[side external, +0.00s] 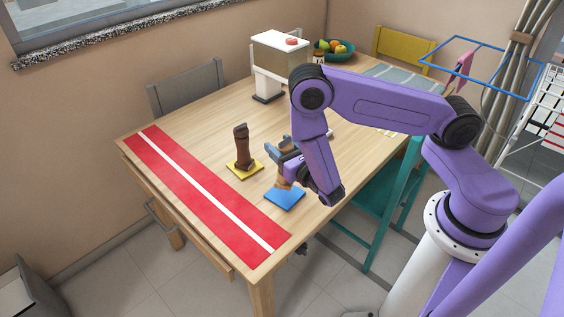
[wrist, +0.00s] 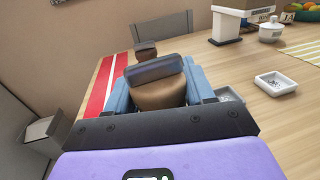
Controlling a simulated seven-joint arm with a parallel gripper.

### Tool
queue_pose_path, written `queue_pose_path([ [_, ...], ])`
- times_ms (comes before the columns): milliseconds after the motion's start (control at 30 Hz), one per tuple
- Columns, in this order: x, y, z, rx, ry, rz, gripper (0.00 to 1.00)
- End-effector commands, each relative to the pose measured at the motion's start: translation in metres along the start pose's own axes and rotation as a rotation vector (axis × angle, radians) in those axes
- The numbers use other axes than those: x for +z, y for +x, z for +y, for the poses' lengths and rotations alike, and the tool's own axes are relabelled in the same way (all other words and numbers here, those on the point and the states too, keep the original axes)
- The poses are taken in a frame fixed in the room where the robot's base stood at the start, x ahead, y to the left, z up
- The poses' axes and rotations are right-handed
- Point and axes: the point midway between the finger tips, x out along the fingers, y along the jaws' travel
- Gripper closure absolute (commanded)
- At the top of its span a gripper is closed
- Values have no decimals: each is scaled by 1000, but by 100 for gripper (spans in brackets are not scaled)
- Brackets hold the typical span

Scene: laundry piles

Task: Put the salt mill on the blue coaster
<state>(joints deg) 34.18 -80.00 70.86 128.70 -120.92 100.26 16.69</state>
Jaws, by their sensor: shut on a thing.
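My gripper (side external: 285,160) is shut on a light brown mill (wrist: 158,95) with a dark grey top, apparently the salt mill. In the wrist view it sits between my blue fingers. In the side view my fingers hide most of it, and its tan lower end (side external: 283,183) shows below them. The blue coaster (side external: 285,199) lies directly under it near the table's front edge. I cannot tell whether the mill's base touches the coaster. The wrist view does not show the coaster. A darker brown mill (side external: 241,144) stands on a yellow coaster (side external: 245,170) to the left.
A red runner with a white stripe (side external: 190,183) crosses the table's left end. A white dispenser (side external: 283,60) and a fruit bowl (side external: 333,52) stand at the back. A small white dish (wrist: 275,83) lies to the right. A teal chair (side external: 385,205) is at the near side.

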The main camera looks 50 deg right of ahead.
Motion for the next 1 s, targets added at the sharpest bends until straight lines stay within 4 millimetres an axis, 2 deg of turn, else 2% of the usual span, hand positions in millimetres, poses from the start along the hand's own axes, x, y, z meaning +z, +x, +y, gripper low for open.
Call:
queue_pose_path([
  [167,-11,0,0,-1,-1,-1,100],
  [400,-36,0,0,-1,0,-2,100],
  [867,-42,0,0,-2,0,-2,100],
  [900,-43,0,0,-2,1,-1,44],
  [967,-43,0,0,-2,1,-1,24],
  [1000,-43,0,0,-2,1,-1,22],
])
